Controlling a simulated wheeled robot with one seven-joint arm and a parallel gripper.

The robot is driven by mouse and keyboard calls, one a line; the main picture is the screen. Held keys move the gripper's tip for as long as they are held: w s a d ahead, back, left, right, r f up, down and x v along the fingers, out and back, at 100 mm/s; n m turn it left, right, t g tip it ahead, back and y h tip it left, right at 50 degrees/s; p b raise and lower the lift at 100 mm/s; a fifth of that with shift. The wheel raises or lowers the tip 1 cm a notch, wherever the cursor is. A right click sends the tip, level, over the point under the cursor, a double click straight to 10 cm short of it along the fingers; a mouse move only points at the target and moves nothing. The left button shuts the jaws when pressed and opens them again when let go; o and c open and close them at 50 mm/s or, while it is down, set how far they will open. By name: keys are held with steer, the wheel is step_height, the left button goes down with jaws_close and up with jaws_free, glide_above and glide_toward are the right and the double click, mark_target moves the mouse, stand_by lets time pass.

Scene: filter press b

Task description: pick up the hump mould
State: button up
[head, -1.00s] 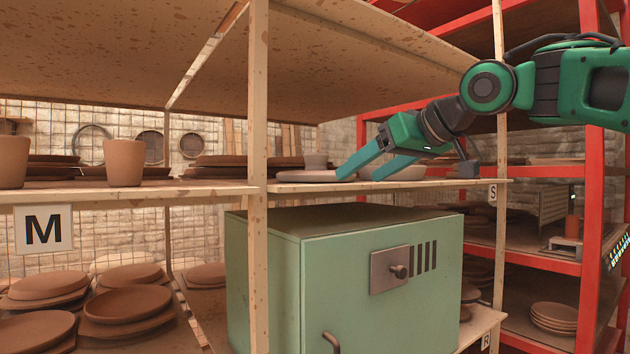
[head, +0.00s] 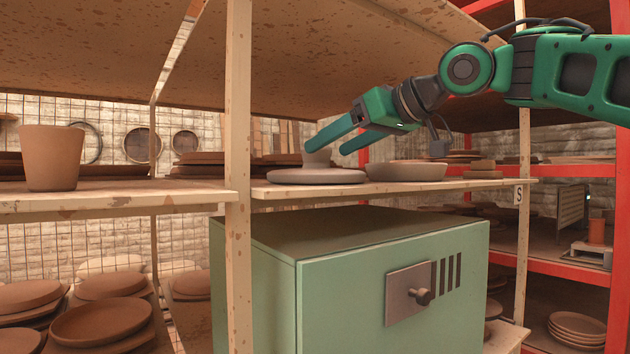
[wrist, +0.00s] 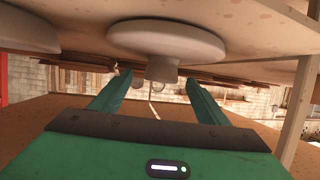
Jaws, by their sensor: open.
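The pale, low, rounded disc that I take for the hump mould (head: 315,177) lies on the upper wooden shelf (head: 400,187), near its front edge. In the wrist view, which looks inverted, the mould (wrist: 165,38) appears above the fingers. My gripper (head: 328,147) is open and empty, its teal fingers above the mould's level in the head view. No contact is visible.
A pale shallow dish (head: 405,171) stands close to the mould's right. A wooden post (head: 238,120) rises left of it, and a shelf board (head: 300,50) hangs overhead. Brown plates (head: 200,160) stand behind. A green cabinet (head: 350,265) is below.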

mark_target(304, 158)
steer(key=x, duration=0.9)
steer(key=shift+w+a+r, duration=0.1)
steer(key=shift+a+r, duration=0.1)
steer(key=shift+a, duration=0.05)
steer(key=shift+c, duration=0.4)
steer(key=c, duration=1.5)
steer(key=shift+r, duration=0.1)
jaws_close()
